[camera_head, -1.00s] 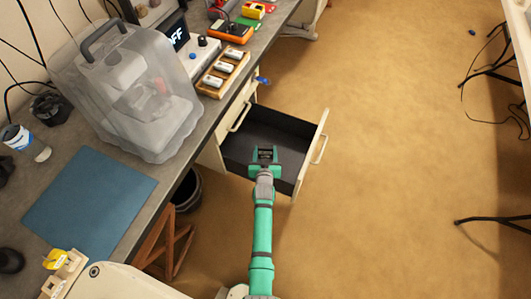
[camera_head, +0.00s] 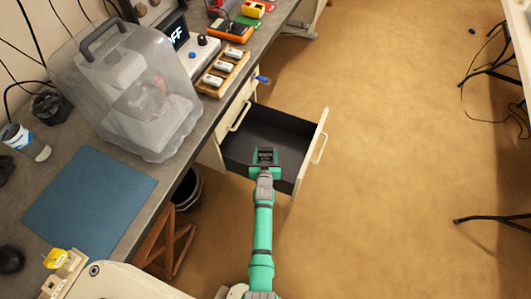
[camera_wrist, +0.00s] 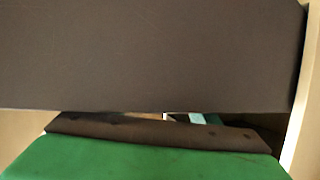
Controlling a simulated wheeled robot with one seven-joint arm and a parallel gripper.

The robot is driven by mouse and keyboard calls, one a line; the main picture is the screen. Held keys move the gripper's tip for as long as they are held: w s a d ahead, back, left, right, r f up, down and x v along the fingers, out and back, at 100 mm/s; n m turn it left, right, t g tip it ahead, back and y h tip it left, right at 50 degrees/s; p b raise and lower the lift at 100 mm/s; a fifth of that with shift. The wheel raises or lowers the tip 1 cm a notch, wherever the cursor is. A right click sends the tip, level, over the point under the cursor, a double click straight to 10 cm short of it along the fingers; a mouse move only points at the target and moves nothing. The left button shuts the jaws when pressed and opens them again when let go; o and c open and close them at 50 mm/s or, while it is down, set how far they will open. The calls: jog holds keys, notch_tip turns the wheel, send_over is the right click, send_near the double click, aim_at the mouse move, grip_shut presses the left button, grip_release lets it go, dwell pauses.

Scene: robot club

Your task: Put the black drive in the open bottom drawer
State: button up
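The bottom drawer (camera_head: 307,160) is pulled out from under the bench. Its inside is dark and its front is cream with a handle. My gripper (camera_head: 264,155) is over the near part of the drawer, fingers pointing into it. Something dark shows between the fingertips, but I cannot tell whether it is the black drive or the drawer's dark inside. In the wrist view a plain dark surface fills the top, above my green gripper body. I cannot make out the drive for certain in either view, nor how far apart the fingers are.
The grey bench (camera_head: 158,197) runs along the left. It bears a clear-covered machine (camera_head: 130,90), a blue mat (camera_head: 88,200) and a wooden tray of white modules (camera_head: 222,72). A dark bin (camera_head: 188,190) stands below the bench. The floor right of the drawer is clear.

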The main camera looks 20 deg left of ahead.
jog(key=o, duration=0.3)
jog(key=shift+s+a, duration=0.1)
jog(key=shift+r, duration=0.5)
jog(key=shift+s+d+r, duration=0.2)
jog(key=shift+s+r, duration=0.05)
jog(key=shift+s, duration=0.05)
jog(key=s+d+r+m+h, duration=0.1)
jog(key=s+d+r, duration=0.3)
jog(key=s, duration=0.5)
jog(key=s+d+r, duration=0.2)
jog(key=s+d, duration=0.5)
jog(key=s, duration=0.3)
jog(key=s+d+r+m+t+h, duration=0.1)
jog(key=s+d+r, duration=0.4)
jog(key=s+r, duration=0.5)
jog(key=s+d+r+m+t+h, duration=0.1)
jog(key=s+d+r, duration=0.4)
jog(key=s+r, duration=0.6)
jog(key=shift+s+d+r+m+t+h, duration=0.2)
jog(key=shift+s+d+m+t+h, duration=0.2)
jog(key=shift+s+m+h, duration=0.35)
